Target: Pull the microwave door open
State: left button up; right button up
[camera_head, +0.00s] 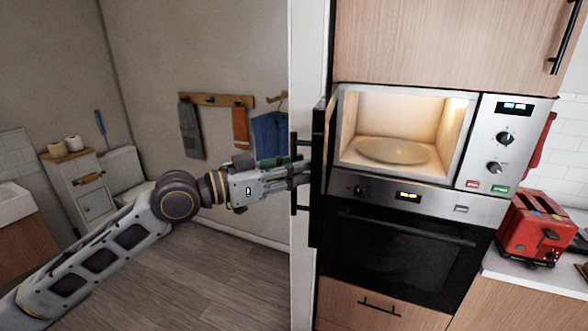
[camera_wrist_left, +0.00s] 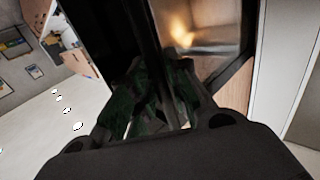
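The microwave (camera_head: 405,135) is built into the tall cabinet, its lit cavity showing a round glass plate (camera_head: 394,151). Its dark door (camera_head: 322,150) stands wide open, swung out to the left and seen nearly edge-on. The door's vertical black handle (camera_head: 294,203) is on the door's left face. My left gripper (camera_head: 303,172) is at this handle, its fingers reaching over the bar. In the left wrist view the dark green fingers (camera_wrist_left: 160,85) are close to the dark door; whether they grip the handle is unclear. My right gripper is not in view.
A control panel (camera_head: 498,145) is right of the cavity. Below is a closed oven (camera_head: 400,255) with a horizontal handle. A red toaster (camera_head: 536,228) stands on the right counter. A wall edge (camera_head: 305,60) lies behind the door; open floor (camera_head: 215,270) is at left.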

pick_arm(q)
jog(key=shift+o, duration=1)
jog(key=shift+r, duration=0.1)
jog(key=v, duration=1.2)
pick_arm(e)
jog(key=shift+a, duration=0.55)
